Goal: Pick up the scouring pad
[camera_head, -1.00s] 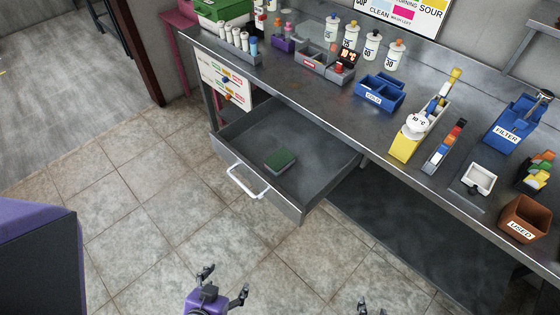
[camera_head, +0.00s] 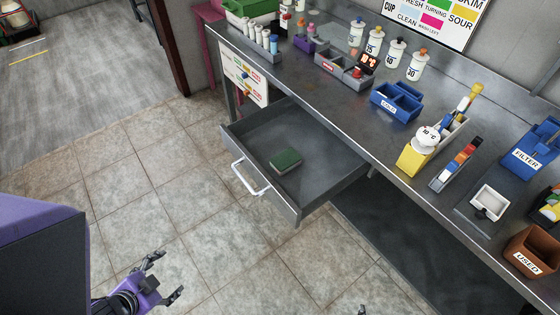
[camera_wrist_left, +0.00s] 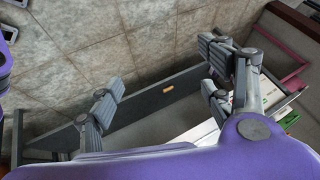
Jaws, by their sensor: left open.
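The scouring pad (camera_head: 286,160) is a dark green block lying flat on the floor of an open grey drawer (camera_head: 330,178), towards its front. The drawer is pulled out from under the bench, with a white handle (camera_head: 250,176) on its front. My left gripper (camera_head: 163,278) is open and empty, below and left of the drawer in the head view, apart from the pad. In the left wrist view its fingers (camera_wrist_left: 165,85) are spread, with a grey panel behind them; I cannot make out the pad there. Only a tip of my right gripper (camera_head: 362,310) shows at the bottom edge.
The metal bench (camera_head: 340,100) carries several bottles, a blue caddy (camera_head: 396,102), a yellow holder (camera_head: 416,158) and a brown "USED" box (camera_head: 531,251). A labelled white board (camera_head: 244,76) hangs left of the drawer. The tiled floor (camera_head: 200,215) before the drawer is clear.

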